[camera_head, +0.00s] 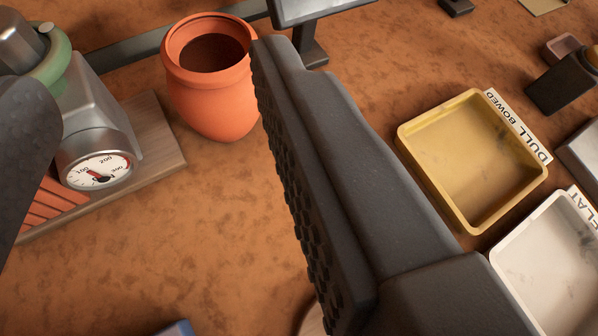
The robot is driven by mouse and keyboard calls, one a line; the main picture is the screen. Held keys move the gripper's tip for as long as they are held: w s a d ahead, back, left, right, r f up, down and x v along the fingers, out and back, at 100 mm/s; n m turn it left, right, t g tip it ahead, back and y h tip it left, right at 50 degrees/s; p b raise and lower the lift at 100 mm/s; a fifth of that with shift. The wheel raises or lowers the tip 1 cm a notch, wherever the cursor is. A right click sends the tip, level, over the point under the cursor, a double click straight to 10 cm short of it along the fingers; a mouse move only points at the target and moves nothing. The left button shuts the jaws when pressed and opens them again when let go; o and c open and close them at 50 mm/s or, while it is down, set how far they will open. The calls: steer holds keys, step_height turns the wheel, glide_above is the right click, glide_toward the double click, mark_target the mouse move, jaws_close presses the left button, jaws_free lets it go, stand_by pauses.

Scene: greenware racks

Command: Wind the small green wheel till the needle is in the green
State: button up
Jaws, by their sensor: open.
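The small green wheel (54,66) is at the upper left, partly cut off by the frame edge and partly covered by a dark finger of mine. It sits on a grey metal body with a round white dial (97,171) marked 100, 200 and 300. Some red shows on the dial; its needle is too small to read surely, and I cannot make out a green band. My gripper (155,85) is open, one finger at the left edge and the other large across the middle. Nothing is between the fingers at their tips that I can see them touching.
The metal body stands on a wooden board (160,140) with orange slats. A terracotta jar (215,95) stands just right of it. A yellow tray (410,145) labelled DULL BOWED and a white tray (500,262) labelled FLAT lie right. Brown tabletop between is clear.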

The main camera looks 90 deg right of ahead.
steer(key=shift+s+a+r, duration=0.15)
steer(key=shift+s+a, duration=0.05)
steer(key=shift+s, duration=0.25)
